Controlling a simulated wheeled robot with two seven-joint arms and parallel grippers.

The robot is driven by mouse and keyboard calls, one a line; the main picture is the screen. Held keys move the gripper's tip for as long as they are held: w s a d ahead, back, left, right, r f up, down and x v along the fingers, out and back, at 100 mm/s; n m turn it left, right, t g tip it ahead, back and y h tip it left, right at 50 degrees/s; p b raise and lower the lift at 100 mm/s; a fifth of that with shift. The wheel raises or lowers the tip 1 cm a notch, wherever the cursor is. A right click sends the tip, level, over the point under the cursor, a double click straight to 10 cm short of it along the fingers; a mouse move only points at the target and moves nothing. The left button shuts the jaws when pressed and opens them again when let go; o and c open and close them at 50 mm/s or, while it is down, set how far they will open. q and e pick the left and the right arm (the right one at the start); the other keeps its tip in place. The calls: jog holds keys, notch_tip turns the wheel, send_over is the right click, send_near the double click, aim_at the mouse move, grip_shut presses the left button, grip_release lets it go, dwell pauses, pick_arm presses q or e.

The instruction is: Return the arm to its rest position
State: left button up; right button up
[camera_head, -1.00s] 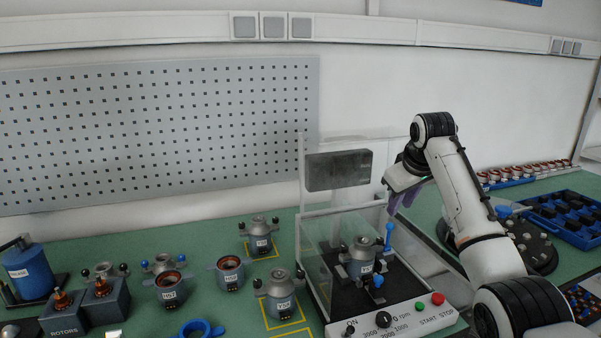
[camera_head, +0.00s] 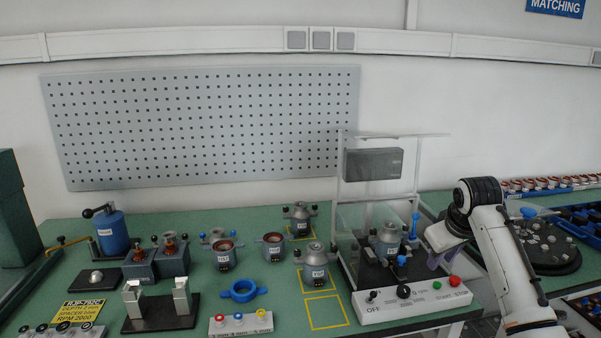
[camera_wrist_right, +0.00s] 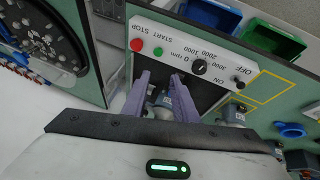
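My right arm comes in from the lower right in the head view, bent at the elbow. Its gripper (camera_head: 440,259) hangs beside the right side of the test station (camera_head: 410,308), apart from the motor inside. In the right wrist view my right gripper (camera_wrist_right: 162,82) has its two purple fingers apart with nothing held between them. The station's panel and a motor show behind the fingers. A grey motor (camera_head: 389,240) stands in the station next to a blue-handled clamp (camera_head: 415,222). My left gripper is in neither view.
A round black turntable (camera_head: 545,252) with small parts lies right of my arm. Several motors stand left of the station, and a blue ring (camera_head: 243,291) lies before them. A yellow-outlined square (camera_head: 326,312) is empty. The station's clear cover (camera_head: 395,135) is raised.

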jog(key=s+a+f+g, duration=0.1)
jog(key=s+a+f, duration=0.2)
jog(key=s+f, duration=0.75)
jog(key=s+a+f, duration=0.3)
jog(key=s+f, duration=0.6)
jog(key=s, duration=0.2)
jog(key=s+a+m+g+y, duration=0.1)
jog(key=s+a, duration=0.1)
jog(key=s, duration=0.9)
jog(key=s+a+m+y, duration=0.1)
jog(key=s+a, duration=0.1)
jog(key=s, duration=1)
jog(key=w+a+f+t+y, duration=0.1)
jog(key=w+a+f+t, duration=0.1)
jog(key=f, duration=0.4)
jog(key=w+a+f+t, duration=0.2)
jog(key=a+f, duration=0.1)
jog(key=f, duration=0.3)
jog(key=shift+f+t+y, duration=0.3)
jog(key=shift+t+y, duration=0.1)
